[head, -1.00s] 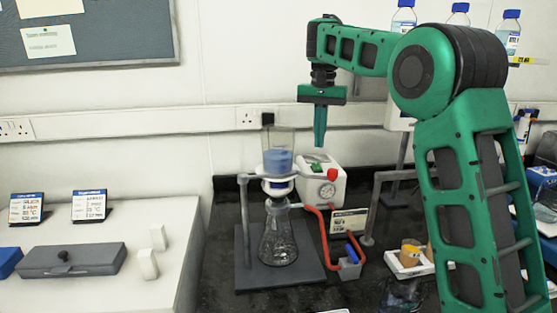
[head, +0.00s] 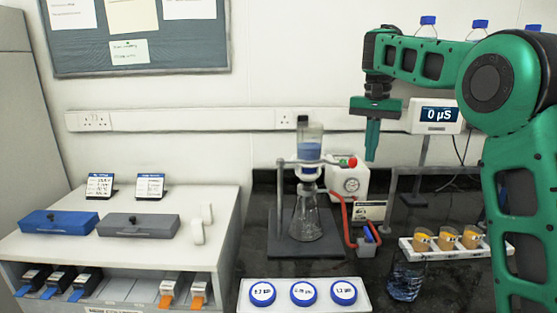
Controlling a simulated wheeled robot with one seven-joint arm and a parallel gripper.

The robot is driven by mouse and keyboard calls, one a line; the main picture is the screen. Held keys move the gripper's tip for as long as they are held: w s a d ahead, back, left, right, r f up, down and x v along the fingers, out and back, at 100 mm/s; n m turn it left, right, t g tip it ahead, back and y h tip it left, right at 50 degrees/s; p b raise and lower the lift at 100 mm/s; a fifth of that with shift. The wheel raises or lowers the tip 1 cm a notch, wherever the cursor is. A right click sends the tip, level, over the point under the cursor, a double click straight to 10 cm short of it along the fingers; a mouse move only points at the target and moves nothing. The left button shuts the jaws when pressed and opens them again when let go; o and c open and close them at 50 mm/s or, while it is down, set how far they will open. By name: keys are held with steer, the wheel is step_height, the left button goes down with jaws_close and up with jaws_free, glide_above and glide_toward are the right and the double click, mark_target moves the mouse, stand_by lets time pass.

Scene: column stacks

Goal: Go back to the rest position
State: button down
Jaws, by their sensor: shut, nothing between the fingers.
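My gripper (head: 372,150) hangs from my green arm in the head view, pointing down with its fingers together and nothing between them. It is above the bench, to the right of the filter funnel (head: 310,150) and just in front of the wall, apart from everything. The funnel holds blue liquid and sits on a glass flask (head: 305,218) on a grey stand (head: 279,232). A white pump (head: 348,184) with a gauge and a red hose stands behind, below the gripper.
A tray (head: 408,245) with several amber cups is at right, beside a glass beaker (head: 405,282). A white tray (head: 348,293) with blue-rimmed discs is in front. A meter (head: 435,117) stands behind my arm. The white cabinet (head: 220,215) holds blue and grey boxes at left.

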steer(key=s+d+f, duration=0.3)
steer(key=s+d, duration=0.5)
steer(key=s, duration=0.4)
steer(key=s+d+f, duration=0.3)
steer(key=s+d, duration=0.5)
steer(key=s, duration=0.3)
steer(key=s+f, duration=0.6)
steer(key=s, duration=0.4)
steer(key=s+a+f, duration=0.1)
steer(key=s+f, duration=0.5)
steer(key=s, duration=0.5)
steer(key=shift+f, duration=0.3)
steer(key=shift+w+f, duration=0.2)
steer(key=shift+w, duration=0.35)
